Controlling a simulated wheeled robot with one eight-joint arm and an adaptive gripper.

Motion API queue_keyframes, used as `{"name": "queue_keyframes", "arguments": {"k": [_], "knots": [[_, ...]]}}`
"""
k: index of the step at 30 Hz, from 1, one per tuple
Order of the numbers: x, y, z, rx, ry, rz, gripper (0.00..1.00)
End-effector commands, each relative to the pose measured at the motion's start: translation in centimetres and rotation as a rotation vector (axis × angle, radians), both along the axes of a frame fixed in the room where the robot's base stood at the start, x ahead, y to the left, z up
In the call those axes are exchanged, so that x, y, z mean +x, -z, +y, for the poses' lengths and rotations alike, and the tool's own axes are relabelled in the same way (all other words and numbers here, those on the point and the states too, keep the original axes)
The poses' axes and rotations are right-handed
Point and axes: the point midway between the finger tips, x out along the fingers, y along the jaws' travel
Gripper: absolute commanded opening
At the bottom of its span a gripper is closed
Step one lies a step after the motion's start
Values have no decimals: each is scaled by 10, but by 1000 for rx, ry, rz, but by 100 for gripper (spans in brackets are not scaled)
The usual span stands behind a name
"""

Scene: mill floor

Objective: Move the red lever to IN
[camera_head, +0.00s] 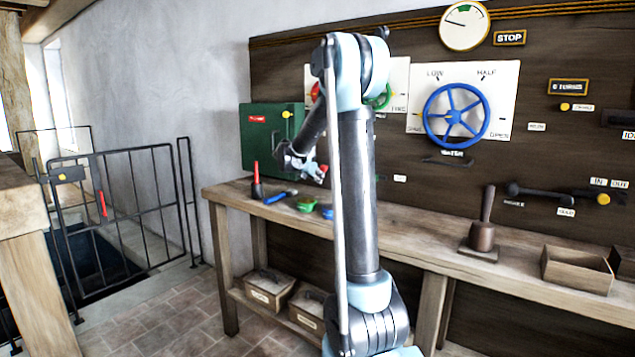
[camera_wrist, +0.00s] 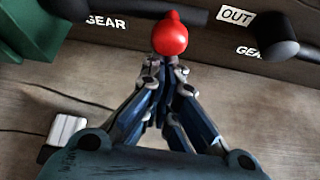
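The red lever shows in the wrist view as a round red knob (camera_wrist: 170,38) in front of a dark rail. In the wrist view the fingers of my gripper (camera_wrist: 165,72) run close together, their tips right below the knob. I cannot tell whether they touch it, and no clear grip on it shows. An OUT label (camera_wrist: 236,15) is to the right of the knob. The IN position is not clear in the wrist view.
The wooden bench (camera_head: 420,219) runs along the panel. A green box (camera_head: 268,135) is left of my arm. A blue wheel (camera_head: 455,115) is on the panel. A red-handled tool (camera_head: 256,175) stands on the bench. A dark knob (camera_wrist: 273,32) is right of the red one.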

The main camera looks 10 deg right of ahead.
Motion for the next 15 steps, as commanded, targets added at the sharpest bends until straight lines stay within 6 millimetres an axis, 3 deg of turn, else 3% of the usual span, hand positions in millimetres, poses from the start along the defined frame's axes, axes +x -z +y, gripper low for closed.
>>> {"name": "queue_keyframes", "arguments": {"k": [15], "knots": [[2,-39,1,-255,-1,254,0]]}}
